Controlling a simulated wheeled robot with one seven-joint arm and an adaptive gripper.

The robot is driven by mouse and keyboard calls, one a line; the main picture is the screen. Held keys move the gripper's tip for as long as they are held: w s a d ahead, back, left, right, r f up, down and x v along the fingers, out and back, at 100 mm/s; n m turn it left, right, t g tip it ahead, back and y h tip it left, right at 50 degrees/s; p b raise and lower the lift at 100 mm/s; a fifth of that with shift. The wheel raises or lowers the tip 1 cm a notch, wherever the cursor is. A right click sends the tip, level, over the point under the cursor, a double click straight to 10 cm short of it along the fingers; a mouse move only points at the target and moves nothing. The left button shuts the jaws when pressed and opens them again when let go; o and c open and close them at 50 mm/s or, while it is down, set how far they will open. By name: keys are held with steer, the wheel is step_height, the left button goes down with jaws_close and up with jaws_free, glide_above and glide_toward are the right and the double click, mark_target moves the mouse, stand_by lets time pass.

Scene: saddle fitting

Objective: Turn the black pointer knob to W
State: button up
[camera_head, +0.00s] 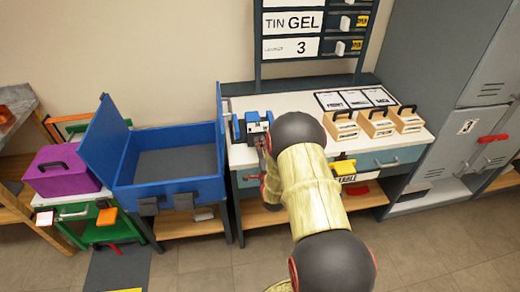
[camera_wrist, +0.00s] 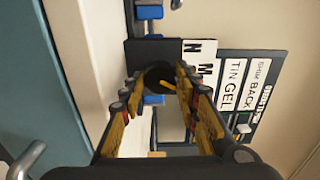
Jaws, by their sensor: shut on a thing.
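The black pointer knob (camera_wrist: 156,74) is between my fingertips in the wrist view, with a yellow pointer mark showing. My gripper (camera_wrist: 160,80) is shut on it, one yellow finger at each side. A white plate (camera_wrist: 207,61) beside the knob carries black letters that look like N and M or W, turned in this view; other letters are hidden. Exactly which letter the pointer faces I cannot tell. In the head view my arm reaches to a small blue-and-grey device (camera_head: 257,122) at the bench's left end and hides the knob and most of my gripper.
The white bench (camera_head: 285,103) carries several small wooden bins (camera_head: 376,123) and framed cards (camera_head: 356,99) to the right. A blue open-lidded box (camera_head: 172,196) stands close on the left, with a purple case (camera_head: 62,175) beyond. A label board (camera_head: 291,47) rises behind.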

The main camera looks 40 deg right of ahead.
steer(key=m+b, duration=0.1)
steer(key=m, duration=0.5)
steer(key=shift+b, duration=0.4)
steer(key=shift+m, duration=0.3)
steer(key=o, duration=1.1)
steer(key=shift+o, duration=0.4)
steer(key=v, duration=1.2)
steer(key=shift+d, duration=0.1)
